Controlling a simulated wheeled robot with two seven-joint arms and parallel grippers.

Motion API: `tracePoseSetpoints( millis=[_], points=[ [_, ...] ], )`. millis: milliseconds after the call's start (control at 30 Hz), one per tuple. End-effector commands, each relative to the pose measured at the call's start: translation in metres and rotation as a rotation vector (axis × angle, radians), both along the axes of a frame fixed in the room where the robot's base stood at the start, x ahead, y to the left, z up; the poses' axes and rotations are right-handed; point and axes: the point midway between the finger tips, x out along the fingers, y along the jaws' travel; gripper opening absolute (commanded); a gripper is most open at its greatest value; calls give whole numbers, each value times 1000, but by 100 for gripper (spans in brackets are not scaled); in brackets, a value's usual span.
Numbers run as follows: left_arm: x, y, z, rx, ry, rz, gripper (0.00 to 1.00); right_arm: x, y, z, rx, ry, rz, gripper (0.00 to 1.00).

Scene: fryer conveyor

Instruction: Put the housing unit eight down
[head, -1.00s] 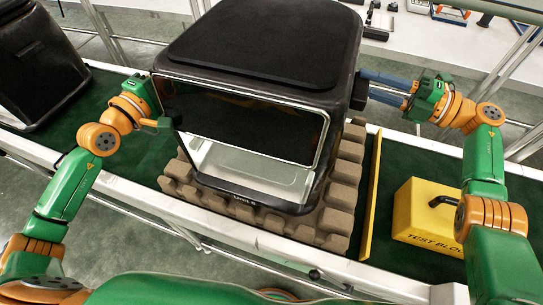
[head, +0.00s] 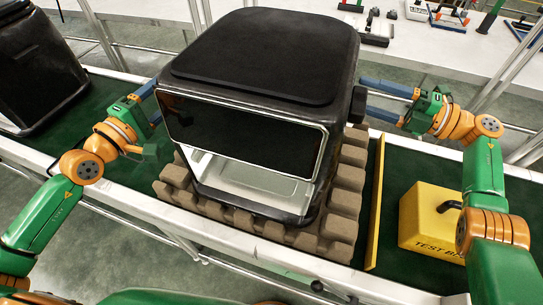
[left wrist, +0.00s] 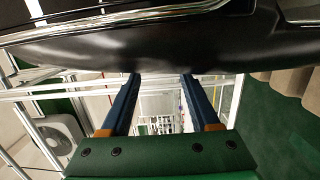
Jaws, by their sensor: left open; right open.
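The housing unit eight is a large black box (head: 260,55) with a silver-framed front opening, in the middle of the head view. It stands upright on a brown studded pad (head: 340,195) on the green conveyor. My left gripper (head: 155,100) is open at its left side, with the blue fingers pointing toward it. In the left wrist view the open fingers (left wrist: 161,76) have nothing between them, and the dark underside of the housing (left wrist: 150,52) is just beyond their tips. My right gripper (head: 364,97) is open at the right side; whether its tips touch the housing is unclear.
A yellow divider (head: 374,205) stands right of the pad. A yellow test block (head: 428,215) with a black handle sits beyond it, near my right arm. Another black housing (head: 35,70) stands at the far left. A white bench (head: 440,45) with tools is behind.

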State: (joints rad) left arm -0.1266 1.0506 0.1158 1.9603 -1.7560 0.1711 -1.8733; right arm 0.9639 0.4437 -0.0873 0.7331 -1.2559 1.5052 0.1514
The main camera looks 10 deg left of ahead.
Motion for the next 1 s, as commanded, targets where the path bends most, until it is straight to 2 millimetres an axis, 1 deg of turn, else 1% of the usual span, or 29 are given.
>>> tracePoseSetpoints(
  millis=[33,167,300,433,567,800,900,1000],
  points=[
    [-8,2,-2,6,8,-2,62,0,0,0,0,0,0,62],
    [-28,8,-1,-13,6,2,62,0,0,0,0,0,0,62],
    [-56,18,0,-8,2,1,62,0,0,0,0,0,0,62],
    [-74,25,1,-6,-1,0,62,0,0,0,0,0,0,62],
    [-82,27,1,0,-2,-2,62,-2,-5,0,-1,1,-1,62],
    [-82,27,2,1,-3,-3,62,-18,-54,0,0,2,-4,62],
    [-82,27,1,1,-3,-2,62,-23,-67,0,-1,1,-3,62],
    [-82,27,1,1,-3,-2,62,-25,-71,0,0,0,-1,62]
  ],
)
